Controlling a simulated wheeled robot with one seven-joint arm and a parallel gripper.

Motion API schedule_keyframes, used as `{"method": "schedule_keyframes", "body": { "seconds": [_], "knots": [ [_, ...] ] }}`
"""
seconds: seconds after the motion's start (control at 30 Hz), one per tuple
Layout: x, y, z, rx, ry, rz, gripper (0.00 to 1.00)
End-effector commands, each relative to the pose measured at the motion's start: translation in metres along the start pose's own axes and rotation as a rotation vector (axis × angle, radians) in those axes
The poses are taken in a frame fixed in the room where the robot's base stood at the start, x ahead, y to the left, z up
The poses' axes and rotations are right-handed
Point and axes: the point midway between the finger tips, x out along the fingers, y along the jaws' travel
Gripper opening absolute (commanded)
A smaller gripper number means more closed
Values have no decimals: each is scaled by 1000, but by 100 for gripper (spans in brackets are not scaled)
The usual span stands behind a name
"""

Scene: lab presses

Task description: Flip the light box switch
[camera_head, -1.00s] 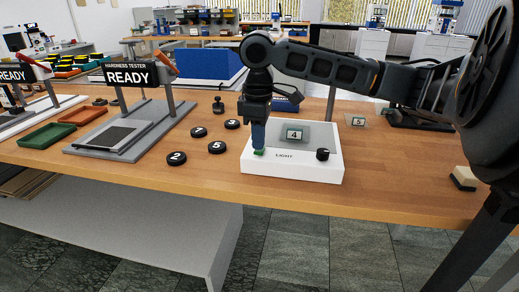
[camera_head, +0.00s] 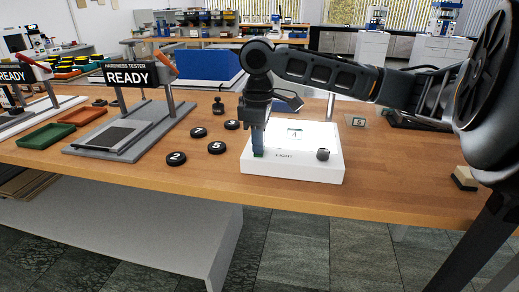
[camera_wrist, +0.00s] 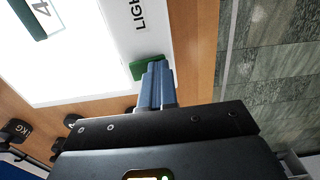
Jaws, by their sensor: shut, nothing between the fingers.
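The white light box (camera_head: 290,173) stands on the wooden table, and its top panel (camera_head: 308,135) glows bright white with a small "4" plate (camera_head: 295,134) on it. The green switch (camera_wrist: 148,67) shows in the wrist view beside the word LIGHT; in the head view it is mostly hidden behind my fingers. My gripper (camera_head: 258,153) points down at the box's front left corner, shut and empty. Its blue fingertips (camera_wrist: 155,68) are at the switch and appear to touch it. A dark knob (camera_head: 323,154) sits at the box's front right.
Several black numbered weights (camera_head: 176,158) lie left of the box. A hardness tester (camera_head: 130,125) marked READY stands further left. A blue bin (camera_head: 208,66) is behind. A small block (camera_head: 464,178) lies at the right. The table's front edge is close to the box.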

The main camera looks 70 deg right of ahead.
Motion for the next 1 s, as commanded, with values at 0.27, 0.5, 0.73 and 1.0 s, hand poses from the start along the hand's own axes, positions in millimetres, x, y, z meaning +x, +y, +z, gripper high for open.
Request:
{"method": "schedule_keyframes", "body": {
  "seconds": [0.27, 0.5, 0.73, 1.0],
  "knots": [
    [-12, 0, 0, 1, 0, 1, 0],
    [-30, 0, 0, 0, -1, 1, 0],
    [-46, 0, 0, 1, 1, 0, 0],
    [-66, 0, 0, 0, -1, 0, 0]
  ]
}}
